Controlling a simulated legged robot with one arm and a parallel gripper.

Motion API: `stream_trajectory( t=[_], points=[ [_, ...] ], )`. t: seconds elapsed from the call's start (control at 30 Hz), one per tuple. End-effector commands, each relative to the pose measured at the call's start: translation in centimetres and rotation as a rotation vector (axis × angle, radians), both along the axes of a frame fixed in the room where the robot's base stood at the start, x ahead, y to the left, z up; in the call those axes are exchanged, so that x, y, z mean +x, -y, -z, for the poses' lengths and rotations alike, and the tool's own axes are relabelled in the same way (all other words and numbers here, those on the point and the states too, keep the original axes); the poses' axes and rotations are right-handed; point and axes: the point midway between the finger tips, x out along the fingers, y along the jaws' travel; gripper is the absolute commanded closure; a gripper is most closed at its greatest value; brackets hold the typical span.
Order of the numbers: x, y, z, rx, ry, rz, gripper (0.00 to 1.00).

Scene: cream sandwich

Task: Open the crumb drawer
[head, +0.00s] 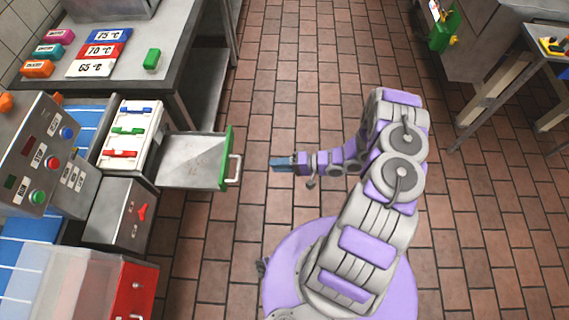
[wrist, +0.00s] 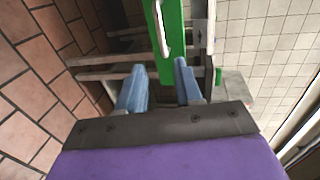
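The crumb drawer (head: 190,165) is a metal tray with a green front (head: 227,150) and a pale handle (head: 236,170). In the head view it stands pulled out to the right from the machine, and its tray looks empty apart from faint marks. My gripper (head: 273,163) is to the right of the handle, pointing at it, with a gap between them. In the wrist view my gripper (wrist: 160,68) has its two blue fingers apart with nothing held. The green front (wrist: 171,45) and handle (wrist: 159,25) show ahead, beyond the fingers.
A control box (head: 38,150) with buttons stands at the left. A white panel with coloured sliders (head: 130,130) and a metal box with a red switch (head: 125,215) flank the drawer. A table (head: 130,70) holds temperature signs. Tiled floor (head: 310,60) is clear around my arm.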

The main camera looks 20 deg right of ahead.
Motion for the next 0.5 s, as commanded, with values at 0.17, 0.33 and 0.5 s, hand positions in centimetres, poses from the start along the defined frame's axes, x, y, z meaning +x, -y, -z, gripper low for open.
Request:
stream_trajectory(
  t=[0.17,0.33,0.5],
  points=[
    [-0.5,1.4,-0.3,-0.001,0.001,0.001,0.65],
    [-0.7,1.8,-0.4,-0.002,-0.001,0.0,0.65],
    [-0.7,1.7,-0.4,-0.002,-0.001,0.0,0.65]
  ],
)
